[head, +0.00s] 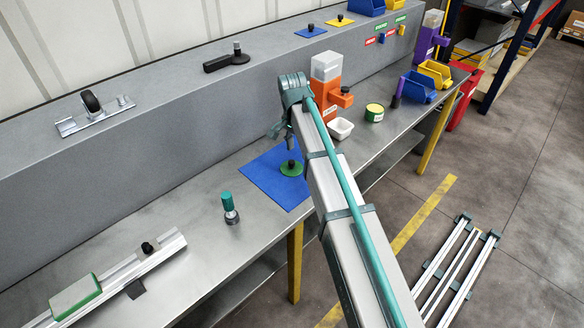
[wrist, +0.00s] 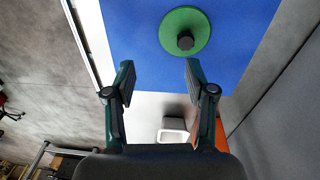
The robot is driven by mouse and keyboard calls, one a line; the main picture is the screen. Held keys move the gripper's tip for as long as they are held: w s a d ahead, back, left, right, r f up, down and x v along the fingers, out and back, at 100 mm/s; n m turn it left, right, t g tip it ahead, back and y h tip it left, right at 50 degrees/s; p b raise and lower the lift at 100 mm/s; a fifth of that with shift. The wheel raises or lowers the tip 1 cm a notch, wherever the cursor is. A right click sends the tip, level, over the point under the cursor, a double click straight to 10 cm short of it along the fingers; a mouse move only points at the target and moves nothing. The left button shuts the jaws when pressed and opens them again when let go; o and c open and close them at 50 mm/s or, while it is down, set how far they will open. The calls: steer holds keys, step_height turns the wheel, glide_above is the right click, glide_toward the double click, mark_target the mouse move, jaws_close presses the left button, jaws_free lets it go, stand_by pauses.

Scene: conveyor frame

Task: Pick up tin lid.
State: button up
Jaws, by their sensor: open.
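The tin lid (head: 291,168) is a green disc with a black knob, lying flat on a blue mat (head: 262,178) on the metal bench. In the wrist view the lid (wrist: 172,30) is beyond my fingertips, at top right of centre, with the blue mat (wrist: 120,40) around it. My gripper (wrist: 160,72) is open and empty, its two fingers apart. In the head view my gripper (head: 284,132) hangs above the back part of the mat, apart from the lid. A green and yellow tin (head: 374,113) stands farther right on the bench.
An orange dispenser (head: 327,90) and a white bowl (head: 340,129) stand close by, right of the mat. A teal-topped bottle (head: 229,207) stands left of it. A grey raised ledge (head: 150,130) runs behind. The bench between bottle and mat is clear.

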mark_target(291, 162)
steer(key=shift+m+y, duration=0.4)
steer(key=shift+w+a+f+p, duration=0.4)
steer(key=shift+f+p, duration=0.2)
steer(key=shift+f, duration=0.95)
steer(key=shift+w+a+f+p, duration=0.35)
steer(key=shift+f+p, duration=0.3)
steer(key=shift+f, duration=0.9)
steer(key=shift+w+a+f+p, duration=0.4)
steer(key=shift+f+p, duration=0.2)
steer(key=shift+f, duration=0.95)
steer(key=c, duration=1)
